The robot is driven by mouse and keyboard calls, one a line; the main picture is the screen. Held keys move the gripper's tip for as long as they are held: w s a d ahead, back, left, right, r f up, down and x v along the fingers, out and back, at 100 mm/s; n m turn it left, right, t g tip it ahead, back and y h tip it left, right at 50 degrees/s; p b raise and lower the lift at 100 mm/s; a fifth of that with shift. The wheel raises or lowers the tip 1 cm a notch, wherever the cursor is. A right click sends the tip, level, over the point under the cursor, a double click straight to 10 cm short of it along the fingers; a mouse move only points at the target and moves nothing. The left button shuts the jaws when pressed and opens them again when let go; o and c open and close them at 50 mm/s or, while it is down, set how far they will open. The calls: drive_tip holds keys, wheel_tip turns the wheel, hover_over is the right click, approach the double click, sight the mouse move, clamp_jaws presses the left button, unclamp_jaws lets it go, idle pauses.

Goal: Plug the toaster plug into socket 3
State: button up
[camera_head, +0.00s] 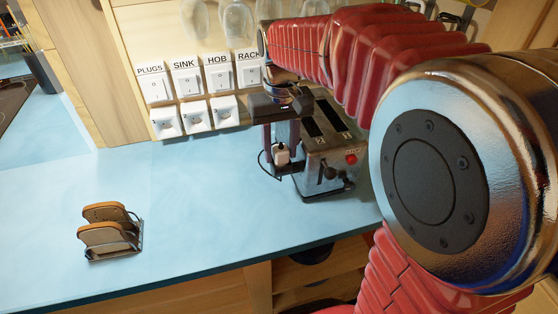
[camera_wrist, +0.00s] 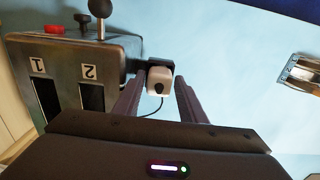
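The white plug (camera_head: 283,154) is on or just above the blue counter, left of the toaster (camera_head: 325,155); its dark cord runs beside the toaster. My gripper (camera_head: 281,146) points down at the plug. In the wrist view, my open fingers (camera_wrist: 158,84) have the white plug (camera_wrist: 160,83) between or just beyond their tips, with small gaps on both sides. The toaster (camera_wrist: 105,60) is close by the left finger. Several switches hang on the back wall, with white sockets (camera_head: 196,116) in a row below. I cannot read socket numbers.
A toast rack (camera_head: 110,235) with brown slices stands at the front left. The blue counter (camera_head: 190,195) is clear between it and the toaster. Glasses (camera_head: 237,22) hang above the switches. A dark hob (camera_head: 12,100) lies at the far left.

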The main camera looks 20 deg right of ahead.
sight(280, 148)
drive_tip(key=shift+c, duration=0.4)
drive_tip(key=c, duration=0.8)
wheel_tip(280, 148, up, 10)
drive_tip(key=shift+r, duration=0.1)
idle(0.7)
